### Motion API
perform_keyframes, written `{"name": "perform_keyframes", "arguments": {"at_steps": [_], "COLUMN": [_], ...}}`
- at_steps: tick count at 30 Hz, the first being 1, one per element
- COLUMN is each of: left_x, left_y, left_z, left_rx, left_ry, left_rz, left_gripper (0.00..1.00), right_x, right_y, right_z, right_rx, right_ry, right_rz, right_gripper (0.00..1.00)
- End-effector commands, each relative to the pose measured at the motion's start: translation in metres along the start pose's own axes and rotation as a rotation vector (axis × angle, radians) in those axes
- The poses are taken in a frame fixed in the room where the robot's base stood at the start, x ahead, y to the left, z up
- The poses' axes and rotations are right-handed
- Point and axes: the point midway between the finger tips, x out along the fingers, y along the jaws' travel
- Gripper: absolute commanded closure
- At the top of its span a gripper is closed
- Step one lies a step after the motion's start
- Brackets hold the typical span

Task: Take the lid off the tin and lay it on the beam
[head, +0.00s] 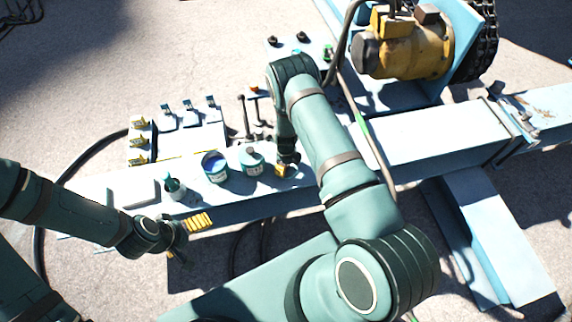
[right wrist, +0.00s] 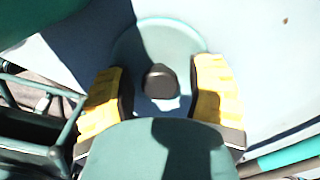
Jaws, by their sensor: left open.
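A tin with a blue inside (head: 215,167) stands on the pale blue beam (head: 420,138). A second, teal-topped tin (head: 251,161) stands just right of it. My right gripper (head: 284,170) points down at the beam, right of this tin. In the right wrist view, a round teal lid (right wrist: 185,38) with a dark knob (right wrist: 160,80) lies under the right gripper (right wrist: 162,98). Its yellow fingers are apart on either side of the knob, with small gaps. My left gripper (head: 199,222) is open and empty in front of the beam.
A small dark-capped bottle (head: 174,188) stands left of the tins. A white tray (head: 190,140) with yellow and grey pieces lies behind. A yellow motor (head: 415,45) and a hose are at the back right. The beam's right stretch is clear.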

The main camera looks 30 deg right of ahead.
Motion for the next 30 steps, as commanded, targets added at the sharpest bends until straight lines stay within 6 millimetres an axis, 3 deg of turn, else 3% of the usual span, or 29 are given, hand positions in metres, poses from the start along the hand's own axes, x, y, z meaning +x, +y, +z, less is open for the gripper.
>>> {"name": "perform_keyframes", "arguments": {"at_steps": [5, 8, 21, 30], "left_x": [0.0, -0.005, -0.025, -0.028], "left_y": [0.0, 0.002, 0.009, 0.011], "left_z": [0.0, 0.0, 0.002, 0.003], "left_rx": [0.0, 0.0, -0.002, -0.002], "left_ry": [0.0, -0.002, -0.012, -0.015], "left_rz": [0.0, 0.0, 0.001, 0.001], "left_gripper": [0.0, 0.0, 0.0, 0.0], "right_x": [-0.005, -0.019, -0.104, -0.124], "right_y": [0.0, -0.001, 0.0, 0.005], "right_z": [0.0, 0.001, 0.001, -0.003], "right_rx": [0.0, 0.0, -0.001, -0.049], "right_ry": [-0.001, -0.002, -0.001, -0.002], "right_rz": [0.0, -0.001, -0.001, 0.005], "right_gripper": [0.45, 0.45, 0.45, 0.45]}}
